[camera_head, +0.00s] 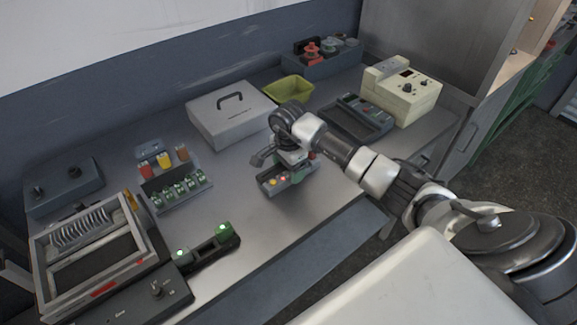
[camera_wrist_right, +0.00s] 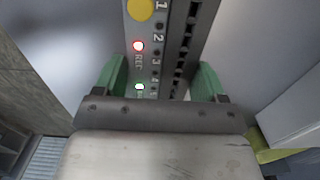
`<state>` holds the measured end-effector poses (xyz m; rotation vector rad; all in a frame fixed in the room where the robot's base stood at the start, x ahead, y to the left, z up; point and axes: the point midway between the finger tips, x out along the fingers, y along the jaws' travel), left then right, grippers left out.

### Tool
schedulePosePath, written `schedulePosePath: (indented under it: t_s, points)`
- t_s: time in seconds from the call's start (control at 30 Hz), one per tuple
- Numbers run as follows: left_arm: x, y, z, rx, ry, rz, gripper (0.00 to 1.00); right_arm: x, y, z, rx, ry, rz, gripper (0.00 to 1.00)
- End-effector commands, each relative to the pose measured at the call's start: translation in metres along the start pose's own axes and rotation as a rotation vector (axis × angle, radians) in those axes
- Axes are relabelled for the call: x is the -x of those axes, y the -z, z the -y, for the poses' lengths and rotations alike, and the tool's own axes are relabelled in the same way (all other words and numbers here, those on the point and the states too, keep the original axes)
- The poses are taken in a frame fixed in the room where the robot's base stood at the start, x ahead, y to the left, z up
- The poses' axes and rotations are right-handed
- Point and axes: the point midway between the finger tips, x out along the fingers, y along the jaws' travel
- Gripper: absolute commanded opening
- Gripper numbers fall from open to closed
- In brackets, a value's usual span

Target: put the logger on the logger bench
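In the right wrist view, the logger (camera_wrist_right: 150,48) shows a yellow button, a red light, a green light and numbered channels. My right gripper (camera_head: 289,167) is above it. The gripper hides part of the logger in the head view. I cannot tell whether the logger touches the bench. My left gripper is not in view.
A grey case (camera_head: 232,115), a yellow-green bin (camera_head: 290,89), a dark panel device (camera_head: 358,118) and a cream instrument (camera_head: 402,92) stand behind. A rack of green-topped vials (camera_head: 180,190) and a black bar with green lights (camera_head: 208,248) are left. The front middle is clear.

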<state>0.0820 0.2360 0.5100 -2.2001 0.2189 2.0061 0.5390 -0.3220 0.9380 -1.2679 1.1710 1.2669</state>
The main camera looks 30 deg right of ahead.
Motion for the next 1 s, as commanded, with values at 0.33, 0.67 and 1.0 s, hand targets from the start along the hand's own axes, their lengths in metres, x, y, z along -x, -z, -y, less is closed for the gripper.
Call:
schedulePosePath:
  t_s: [0.33,0.67,1.0]
  points:
    - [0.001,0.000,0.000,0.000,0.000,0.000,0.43,0.000,0.000,0.000,0.000,-0.001,0.000,0.89]
    - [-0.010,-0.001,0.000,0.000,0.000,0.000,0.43,0.037,0.001,0.001,0.000,0.005,-0.003,0.89]
    - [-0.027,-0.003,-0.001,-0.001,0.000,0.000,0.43,0.105,0.000,0.001,-0.001,0.003,-0.001,0.89]
